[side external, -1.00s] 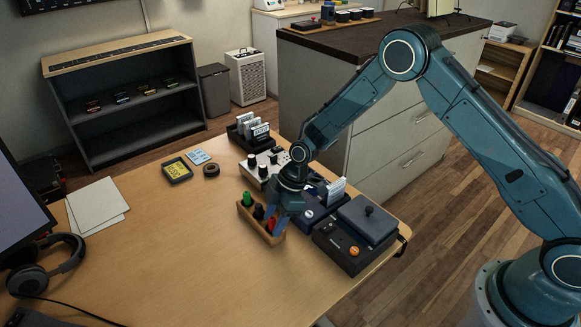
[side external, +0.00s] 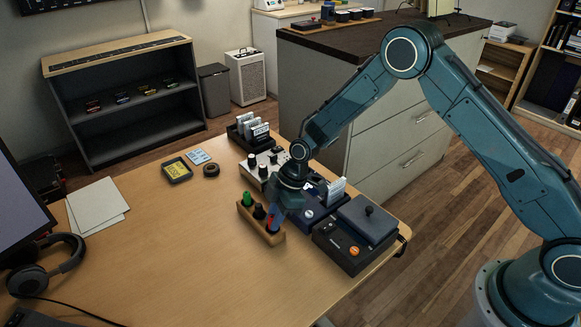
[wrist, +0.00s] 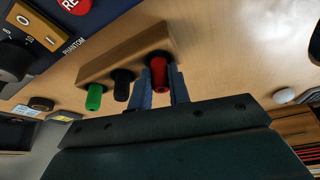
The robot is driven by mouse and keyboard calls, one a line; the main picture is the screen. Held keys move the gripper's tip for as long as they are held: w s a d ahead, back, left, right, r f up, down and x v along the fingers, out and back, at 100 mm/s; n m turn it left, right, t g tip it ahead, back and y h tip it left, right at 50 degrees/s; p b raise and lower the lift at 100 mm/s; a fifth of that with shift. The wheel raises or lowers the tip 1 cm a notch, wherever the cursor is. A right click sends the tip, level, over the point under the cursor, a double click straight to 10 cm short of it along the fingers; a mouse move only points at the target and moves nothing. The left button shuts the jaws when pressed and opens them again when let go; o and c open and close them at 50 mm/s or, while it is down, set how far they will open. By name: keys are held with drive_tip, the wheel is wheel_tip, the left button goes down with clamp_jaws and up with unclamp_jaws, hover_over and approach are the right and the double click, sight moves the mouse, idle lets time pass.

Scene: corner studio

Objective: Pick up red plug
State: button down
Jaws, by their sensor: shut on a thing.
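A wooden block (side external: 264,231) on the desk holds a row of plugs. The green plug (side external: 247,198) stands at its far end and the black plug (side external: 259,211) in the middle. The red plug (wrist: 159,75) is at the near end, its lower end at or very close to the block. My gripper (side external: 272,222) is over this near end, its two blue fingers on either side of the red plug. The wrist view shows my gripper (wrist: 160,84) shut on the red plug, with the black plug just beside one finger.
A dark box with an orange knob (side external: 346,240) stands right of the block, near the desk edge. A blue device (side external: 313,211) and a white panel with black knobs (side external: 260,168) stand close behind.

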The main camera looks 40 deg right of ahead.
wheel_tip(320, 180, up, 20)
drive_tip(key=shift+f, duration=0.25)
idle(0.3)
